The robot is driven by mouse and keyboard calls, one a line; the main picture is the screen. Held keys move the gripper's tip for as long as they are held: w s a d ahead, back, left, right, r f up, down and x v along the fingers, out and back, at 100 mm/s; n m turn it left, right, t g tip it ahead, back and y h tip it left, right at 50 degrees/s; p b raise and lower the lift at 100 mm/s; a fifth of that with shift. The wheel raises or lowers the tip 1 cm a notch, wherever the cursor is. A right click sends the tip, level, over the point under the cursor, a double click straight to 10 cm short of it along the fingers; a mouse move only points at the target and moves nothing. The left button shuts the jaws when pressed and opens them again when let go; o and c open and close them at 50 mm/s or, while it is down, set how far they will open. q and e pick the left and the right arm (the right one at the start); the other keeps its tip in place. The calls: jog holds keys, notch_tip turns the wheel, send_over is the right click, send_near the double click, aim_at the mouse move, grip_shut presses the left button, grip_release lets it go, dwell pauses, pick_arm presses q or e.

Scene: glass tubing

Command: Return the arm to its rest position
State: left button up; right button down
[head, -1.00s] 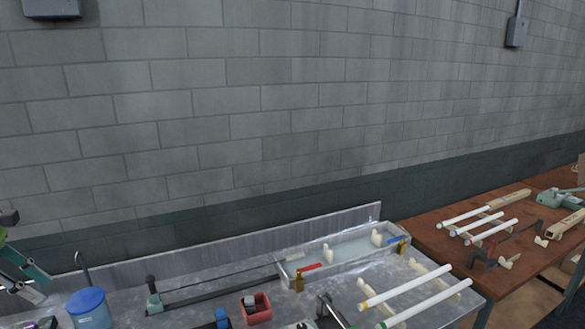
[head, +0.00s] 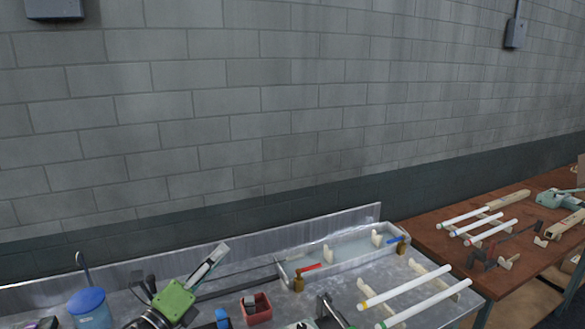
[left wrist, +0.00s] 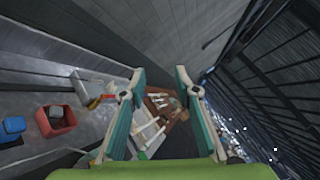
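My left gripper (head: 222,250) is raised over the left part of the metal bench, its green body tilted and its fingers pointing up and right. The left wrist view shows its two teal-and-grey fingers (left wrist: 160,76) spread wide apart with nothing between them. No tube is in its grasp.
White tubes (head: 406,287) rest on supports at right. A brown table (head: 440,235) holds more tubes. The block wall (head: 280,110) stands behind.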

pick_arm(q)
jog(key=s+a+f+n+g+y, duration=0.3)
jog(key=s+f+n+y, duration=0.2)
jog(key=s+f+n, duration=0.35)
jog(key=s+a+f+n+g+y, duration=0.25)
jog(key=s+f+n+y, duration=0.3)
jog(key=f+n, duration=0.5)
jog(key=s+d+f+n+g+h, duration=0.1)
jog(key=s+f+n+g, duration=0.2)
jog(key=s, duration=0.6)
jog(key=s+d+f+n+g, duration=0.1)
jog(key=s+f+n+g, duration=0.2)
jog(key=s, duration=0.5)
jog(key=s+d+f+n+g+h, duration=0.1)
jog(key=s+f+n+g, duration=0.25)
jog(key=s, duration=0.55)
notch_tip(320, 180, down, 37)
jog(key=s+b, duration=0.2)
jog(key=b, duration=1)
jog(key=s+a+f+b, duration=0.1)
jog(key=s+f+b, duration=0.2)
jog(key=s+f, duration=0.2)
jog(key=s+a+f+g+b, duration=0.1)
jog(key=s+f+b, duration=0.2)
jog(key=f, duration=0.9)
jog(key=s+a+f+b, duration=0.1)
jog(key=s+f+b, duration=0.3)
jog(key=s+f, duration=0.5)
jog(key=shift+m+g, duration=0.35)
jog(key=shift+g, duration=0.05)
